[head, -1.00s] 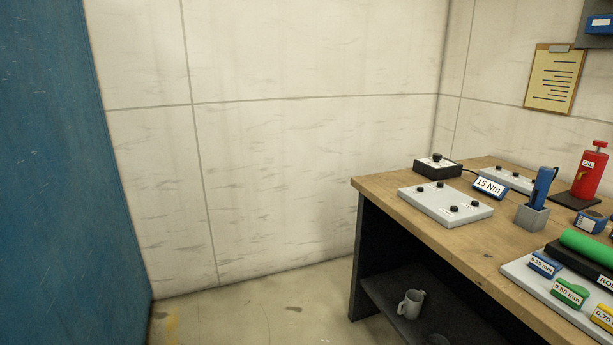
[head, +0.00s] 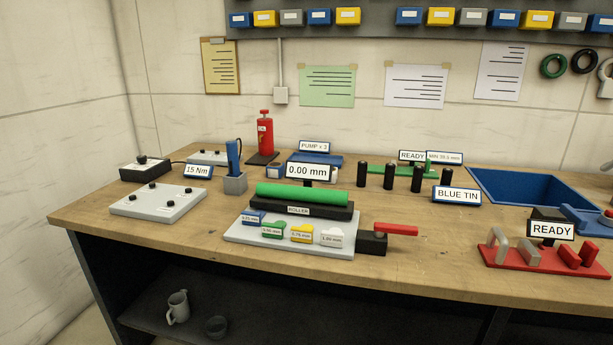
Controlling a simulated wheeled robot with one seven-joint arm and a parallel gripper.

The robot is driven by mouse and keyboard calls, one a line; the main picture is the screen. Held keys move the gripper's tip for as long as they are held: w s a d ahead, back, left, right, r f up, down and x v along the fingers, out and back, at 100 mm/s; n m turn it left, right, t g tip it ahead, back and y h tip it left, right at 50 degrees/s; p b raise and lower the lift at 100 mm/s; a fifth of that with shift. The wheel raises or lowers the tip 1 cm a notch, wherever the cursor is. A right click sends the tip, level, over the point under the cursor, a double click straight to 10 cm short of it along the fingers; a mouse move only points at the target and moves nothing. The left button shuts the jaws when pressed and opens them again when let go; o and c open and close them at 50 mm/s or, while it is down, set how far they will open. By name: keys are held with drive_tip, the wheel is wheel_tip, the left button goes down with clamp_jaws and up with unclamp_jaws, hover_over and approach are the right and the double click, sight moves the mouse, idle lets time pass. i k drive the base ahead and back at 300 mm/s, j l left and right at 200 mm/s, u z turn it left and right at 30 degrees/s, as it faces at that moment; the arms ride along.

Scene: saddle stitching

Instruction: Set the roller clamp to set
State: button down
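The roller unit stands on the workbench, with a green roller (head: 302,194) on a black base labelled ROLLER (head: 325,213). Beside its pale plate (head: 252,238), at the right end, is a black block (head: 372,243) with a red lever (head: 396,229), which looks like the clamp. The lever lies about level and points right. No setting word is readable on it. A display (head: 307,171) behind the roller reads 0.00 mm. Blue, green, yellow and white labelled gauges (head: 302,233) lie on the plate in front of the roller. My gripper is not in view.
A grey panel with black knobs (head: 158,201) and a 15 Nm sign (head: 197,171) are left. A red oil can (head: 265,137) stands behind. Right are a red rack (head: 530,263) with a READY sign (head: 551,230) and a blue tray (head: 530,208). Bare wood (head: 440,265) lies between lever and rack.

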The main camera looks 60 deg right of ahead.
sight(379, 228)
drive_tip(key=z, duration=1.35)
